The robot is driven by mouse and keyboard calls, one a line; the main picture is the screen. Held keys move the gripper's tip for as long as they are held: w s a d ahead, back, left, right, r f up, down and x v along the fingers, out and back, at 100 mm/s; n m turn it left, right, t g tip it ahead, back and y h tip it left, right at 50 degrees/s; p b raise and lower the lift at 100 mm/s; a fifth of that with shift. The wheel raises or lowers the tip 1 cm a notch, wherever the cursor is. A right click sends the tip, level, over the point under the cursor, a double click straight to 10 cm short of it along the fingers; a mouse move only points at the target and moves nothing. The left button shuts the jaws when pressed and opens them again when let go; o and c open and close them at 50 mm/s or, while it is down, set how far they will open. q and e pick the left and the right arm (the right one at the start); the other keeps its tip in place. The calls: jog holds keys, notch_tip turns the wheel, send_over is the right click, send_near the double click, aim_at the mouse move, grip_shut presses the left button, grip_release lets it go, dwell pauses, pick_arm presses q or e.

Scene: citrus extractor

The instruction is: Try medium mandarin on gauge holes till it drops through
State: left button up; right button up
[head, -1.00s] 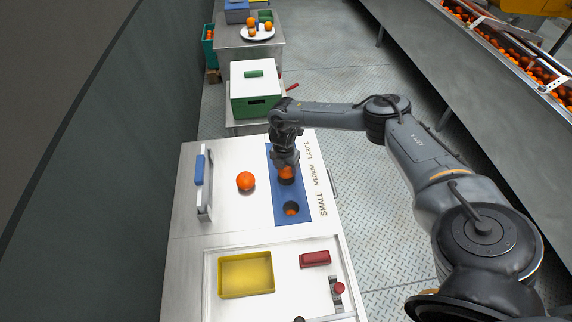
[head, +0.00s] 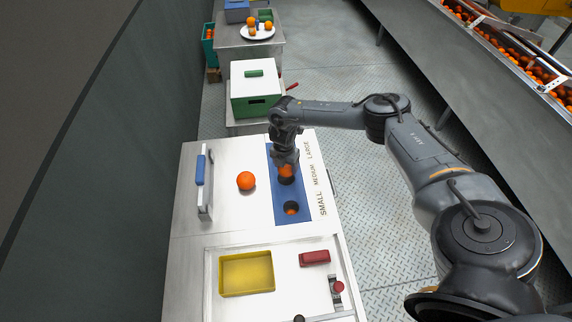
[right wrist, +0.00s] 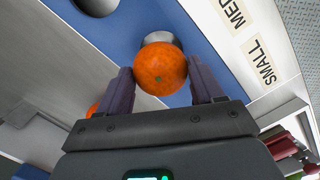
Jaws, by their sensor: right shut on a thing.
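My right gripper (head: 286,160) is shut on an orange mandarin (right wrist: 160,68), with one finger on each side of it. The mandarin is just above the blue gauge plate (head: 276,216), by the middle hole (head: 286,181) beside the MEDIUM label. In the right wrist view part of that hole (right wrist: 158,38) shows behind the fruit; a gap between fruit and plate is hard to judge. Another mandarin (head: 246,181) lies on the white counter left of the plate. My left gripper is out of view.
A blue-handled bar (head: 200,170) stands at the counter's left. Nearer are a yellow tray (head: 246,291), a red block (head: 315,258) and a red-knobbed clamp (head: 338,288). A green box with a white lid (head: 256,104) stands beyond the counter.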

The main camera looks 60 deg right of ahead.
jog(key=shift+f, duration=0.3)
jog(key=shift+f+b, duration=0.45)
jog(key=shift+f, duration=0.65)
jog(key=shift+f+b, duration=0.15)
jog(key=shift+b, duration=0.2)
jog(key=o, duration=1.1)
jog(key=shift+o, duration=0.3)
